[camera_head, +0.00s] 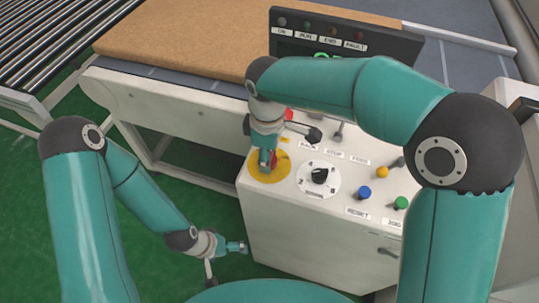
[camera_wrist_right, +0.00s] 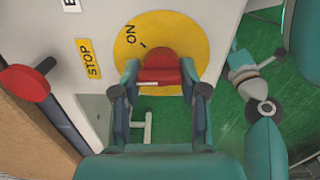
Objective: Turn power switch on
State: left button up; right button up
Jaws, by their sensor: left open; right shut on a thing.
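The power switch is a red knob (camera_wrist_right: 160,66) on a round yellow plate (camera_head: 283,172) at the left front of the white control box's top. The plate (camera_wrist_right: 190,32) bears the word ON near its upper left in the right wrist view. My right gripper (camera_head: 268,160) reaches down onto the switch. In the right wrist view my right gripper (camera_wrist_right: 159,76) has its two fingers on either side of the red knob, shut on it. My left gripper (camera_head: 227,260) is open and empty, low beside the box's left front edge.
The box top (camera_head: 230,182) also carries a black selector dial (camera_head: 320,176), a blue button (camera_head: 364,192), a yellow button (camera_head: 382,171), a green button (camera_head: 400,203) and several levers.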

jog(key=m, duration=0.5)
jog(key=shift+f+m+b, duration=0.1)
jog(key=shift+m+b, duration=0.2)
jog(key=shift+b, duration=0.1)
jog(key=shift+m+b, duration=0.3)
jog(key=shift+m, duration=1.8)
jog(key=shift+d, duration=0.1)
jog(key=o, duration=1.2)
jog(key=shift+c, duration=0.2)
jog(key=shift+w+r, duration=0.1)
jog(key=shift+r, duration=0.1)
notch_tip(320, 180, up, 12)
jog(key=shift+f, duration=0.15)
